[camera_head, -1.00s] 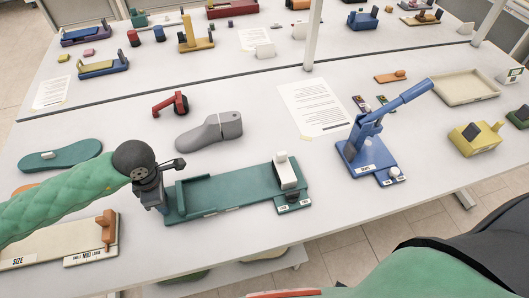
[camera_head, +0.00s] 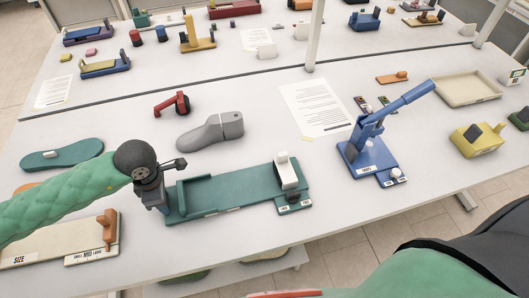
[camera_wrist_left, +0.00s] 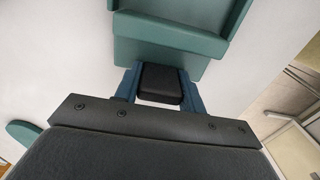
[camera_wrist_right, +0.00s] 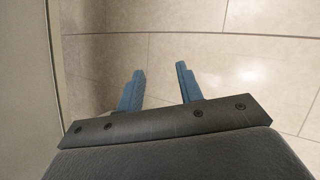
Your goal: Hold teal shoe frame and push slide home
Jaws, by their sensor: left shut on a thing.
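The teal shoe frame (camera_head: 235,196) lies flat on the table, with a raised stop wall at its left end. A white slide block (camera_head: 286,171) stands upright at its right end, next to a dark knob and small labels. My left gripper (camera_head: 163,200) is at the frame's left end; in the left wrist view (camera_wrist_left: 160,88) its blue fingers are shut around a black block (camera_wrist_left: 160,84) that adjoins the teal frame. My right gripper (camera_wrist_right: 160,80) shows only in its own wrist view, fingers apart and empty above the floor.
A blue lever device (camera_head: 372,155) stands to the right of the frame. A grey shoe last (camera_head: 210,131) and a red clamp (camera_head: 172,104) lie behind it. A beige sizing board (camera_head: 70,240) lies front left. The table's front edge is close to the frame.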

